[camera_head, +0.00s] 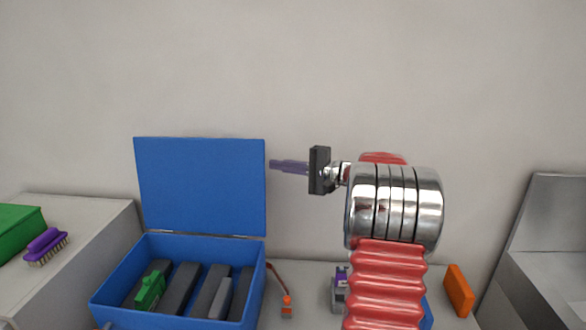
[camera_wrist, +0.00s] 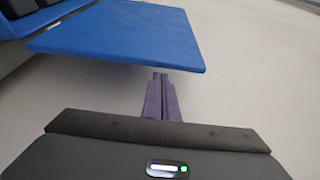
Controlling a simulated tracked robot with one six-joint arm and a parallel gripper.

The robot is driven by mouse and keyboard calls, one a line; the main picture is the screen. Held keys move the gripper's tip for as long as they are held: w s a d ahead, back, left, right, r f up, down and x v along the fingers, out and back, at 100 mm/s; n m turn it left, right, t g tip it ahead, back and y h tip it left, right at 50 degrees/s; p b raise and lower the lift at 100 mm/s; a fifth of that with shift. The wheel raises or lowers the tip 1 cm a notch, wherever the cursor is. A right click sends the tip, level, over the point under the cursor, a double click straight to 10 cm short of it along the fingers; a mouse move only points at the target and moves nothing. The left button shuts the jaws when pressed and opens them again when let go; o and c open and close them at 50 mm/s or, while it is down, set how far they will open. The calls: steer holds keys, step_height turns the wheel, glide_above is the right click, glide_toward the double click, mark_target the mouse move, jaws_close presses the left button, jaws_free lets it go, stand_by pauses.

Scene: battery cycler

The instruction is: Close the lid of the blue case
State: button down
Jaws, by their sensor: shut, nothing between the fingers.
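The blue case (camera_head: 178,245) stands on the worktop at the left centre of the head view. Its lid (camera_head: 201,187) is open and stands upright at the back. Several dark grey blocks and a green piece (camera_head: 150,289) lie inside. My gripper (camera_head: 272,165) has purple fingers that are shut and empty. They point left at the lid's right edge, near its upper part. In the wrist view the fingertips (camera_wrist: 160,76) lie just short of the lid (camera_wrist: 125,35); I cannot tell whether they touch it. Part of the case shows at the top left there.
A purple brush (camera_head: 46,246) and a green box (camera_head: 17,231) are on the left counter. An orange block (camera_head: 458,290) lies right of my arm. A small orange-tipped item (camera_head: 287,305) stands beside the case. A plain wall rises behind.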

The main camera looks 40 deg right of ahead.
steer(key=shift+x, duration=1.05)
steer(key=shift+s, duration=0.2)
